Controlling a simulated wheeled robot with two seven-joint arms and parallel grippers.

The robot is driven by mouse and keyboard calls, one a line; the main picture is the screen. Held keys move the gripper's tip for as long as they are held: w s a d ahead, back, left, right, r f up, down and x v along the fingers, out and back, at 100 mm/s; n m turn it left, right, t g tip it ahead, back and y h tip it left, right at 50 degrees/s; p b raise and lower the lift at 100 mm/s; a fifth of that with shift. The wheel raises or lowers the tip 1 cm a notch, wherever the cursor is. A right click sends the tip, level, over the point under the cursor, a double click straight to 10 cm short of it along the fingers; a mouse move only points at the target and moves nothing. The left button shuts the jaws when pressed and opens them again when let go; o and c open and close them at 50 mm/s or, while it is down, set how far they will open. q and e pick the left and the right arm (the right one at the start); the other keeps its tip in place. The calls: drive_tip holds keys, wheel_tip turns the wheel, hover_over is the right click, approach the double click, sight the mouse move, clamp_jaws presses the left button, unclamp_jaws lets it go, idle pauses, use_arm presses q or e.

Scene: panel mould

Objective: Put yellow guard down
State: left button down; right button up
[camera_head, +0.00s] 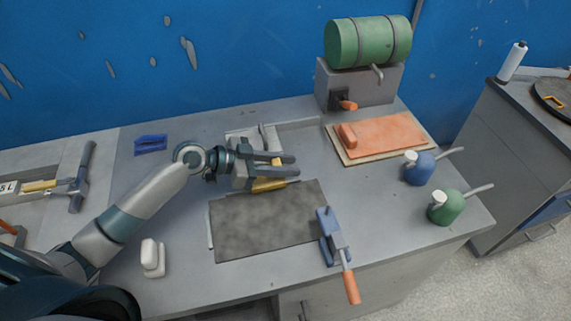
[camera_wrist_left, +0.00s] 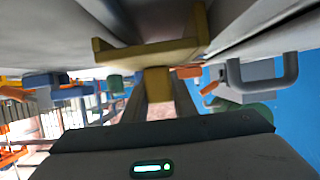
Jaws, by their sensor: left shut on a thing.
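The yellow guard (camera_head: 268,185) is a small angled piece near the back edge of the dark panel on the bench. My left gripper (camera_head: 284,166) comes in from the left and is shut on the guard, its fingers partly covering it. In the left wrist view the guard (camera_wrist_left: 150,58) spans the top middle, with its stem between the two fingers (camera_wrist_left: 160,95). I cannot tell whether the guard touches the surface below it. My right gripper is not in view.
A dark grey panel (camera_head: 270,222) lies in front of the gripper. A clamp with an orange handle (camera_head: 350,287) sits at its right edge. An orange block on a board (camera_head: 385,137), a green drum (camera_head: 368,42) and two oil cans (camera_head: 419,169) stand right. A blue piece (camera_head: 151,144) lies left.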

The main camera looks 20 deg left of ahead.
use_arm(q)
drive_tip(key=c, duration=1.5)
unclamp_jaws()
drive_tip(key=shift+o, duration=0.2)
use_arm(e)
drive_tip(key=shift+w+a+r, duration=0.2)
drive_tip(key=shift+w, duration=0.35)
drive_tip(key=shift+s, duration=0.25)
